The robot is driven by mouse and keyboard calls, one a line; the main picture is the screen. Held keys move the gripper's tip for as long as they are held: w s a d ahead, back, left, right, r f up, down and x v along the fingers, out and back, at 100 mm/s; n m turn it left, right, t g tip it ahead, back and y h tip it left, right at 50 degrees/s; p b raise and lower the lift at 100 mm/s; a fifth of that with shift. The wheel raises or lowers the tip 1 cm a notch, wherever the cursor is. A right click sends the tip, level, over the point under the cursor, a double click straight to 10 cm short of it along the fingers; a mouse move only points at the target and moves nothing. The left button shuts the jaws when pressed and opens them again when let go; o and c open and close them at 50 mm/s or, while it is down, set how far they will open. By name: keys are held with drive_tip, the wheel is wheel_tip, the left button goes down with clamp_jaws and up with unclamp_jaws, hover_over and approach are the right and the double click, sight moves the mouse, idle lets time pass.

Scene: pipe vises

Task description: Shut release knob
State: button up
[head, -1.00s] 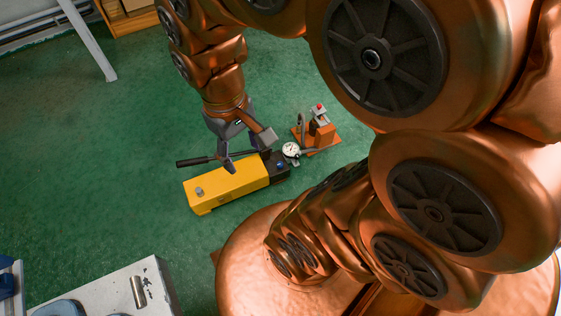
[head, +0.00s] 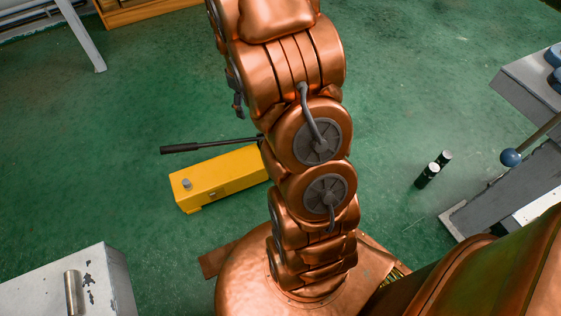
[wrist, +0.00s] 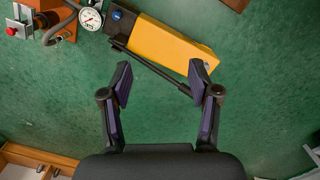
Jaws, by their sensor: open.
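The yellow hand pump (head: 215,178) lies on the green floor in the head view; my arm hides its right end. In the wrist view the pump (wrist: 165,45) is at the top, with a black end block (wrist: 121,24). A small blue knob (wrist: 117,14) sits on that block; I cannot tell whether it is tight or loose. The pump's black lever (head: 210,145) runs alongside the body. My gripper (wrist: 160,83) is open and empty, its fingers apart below the pump in the wrist view. The head view does not show the gripper.
A round gauge (wrist: 90,18) stands beside the block, joined to an orange device with a red button (wrist: 10,31). A wooden cabinet (wrist: 30,160) is at lower left in the wrist view. Green floor is open between.

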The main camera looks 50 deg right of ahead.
drive_tip(key=w+d+f+b, duration=0.1)
drive_tip(key=d+f+b, duration=0.4)
drive_tip(key=f, duration=0.8)
drive_tip(key=w+d+f+n+b, duration=0.1)
drive_tip(key=d+f+b, duration=0.4)
drive_tip(key=f, duration=0.8)
drive_tip(key=w+d+f+n+b, duration=0.1)
drive_tip(key=d+f+b, duration=0.4)
drive_tip(key=f, duration=0.8)
drive_tip(key=shift+w+d+f+t+b, duration=0.1)
drive_tip(key=shift+w+d+t+b, duration=0.1)
drive_tip(key=shift+d, duration=0.35)
drive_tip(key=shift+w+d+f+t+b, duration=0.1)
drive_tip(key=shift+w+d+t+b, duration=0.1)
drive_tip(key=shift+d, duration=0.35)
drive_tip(key=shift+f+b, duration=1.65)
drive_tip(key=shift+f, duration=2.2)
drive_tip(key=c, duration=1.1)
